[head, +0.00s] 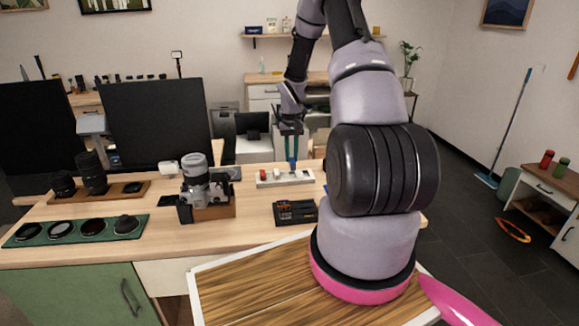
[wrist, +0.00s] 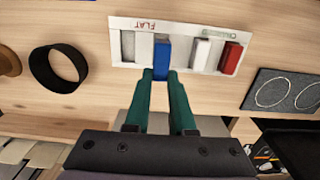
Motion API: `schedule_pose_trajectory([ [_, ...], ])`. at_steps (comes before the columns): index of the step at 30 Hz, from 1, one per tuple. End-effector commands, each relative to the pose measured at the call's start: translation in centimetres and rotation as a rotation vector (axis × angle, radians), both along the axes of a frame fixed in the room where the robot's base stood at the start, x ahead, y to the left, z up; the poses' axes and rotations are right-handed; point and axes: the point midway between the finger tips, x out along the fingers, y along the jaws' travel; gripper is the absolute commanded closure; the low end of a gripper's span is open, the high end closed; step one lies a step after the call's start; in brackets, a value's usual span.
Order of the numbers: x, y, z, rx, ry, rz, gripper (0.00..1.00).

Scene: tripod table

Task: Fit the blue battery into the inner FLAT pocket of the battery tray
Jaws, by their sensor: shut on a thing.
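The white battery tray (wrist: 118,63) lies on the wooden table, with its FLAT label at the left in the wrist view and another label at the right end. It also shows in the head view (head: 267,184). My gripper (wrist: 160,77) has its teal fingers shut on the blue battery (wrist: 162,58), which shows below the fingertips in the head view (head: 293,165). The battery is over the tray, right of a light, empty-looking pocket (wrist: 128,46). I cannot tell whether its lower end is inside a pocket. A white battery (wrist: 201,54) and a red battery (wrist: 231,57) stand in the tray's other half.
A black ring (wrist: 58,67) and a dark plate with circles (wrist: 285,90) lie either side of the tray. In the head view, a black box (head: 295,212) is in front of the tray and a camera (head: 205,192) stands left.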

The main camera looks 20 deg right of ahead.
Motion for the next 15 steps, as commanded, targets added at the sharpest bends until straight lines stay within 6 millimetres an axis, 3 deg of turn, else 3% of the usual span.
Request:
schedule_pose_trajectory([
  [9, -0.1, 0.1, -3.7, 0.002, 0.002, 0.001, 1.00],
  [15, 0.0, 0.0, -3.9, 0.000, -0.001, 0.001, 1.00],
])
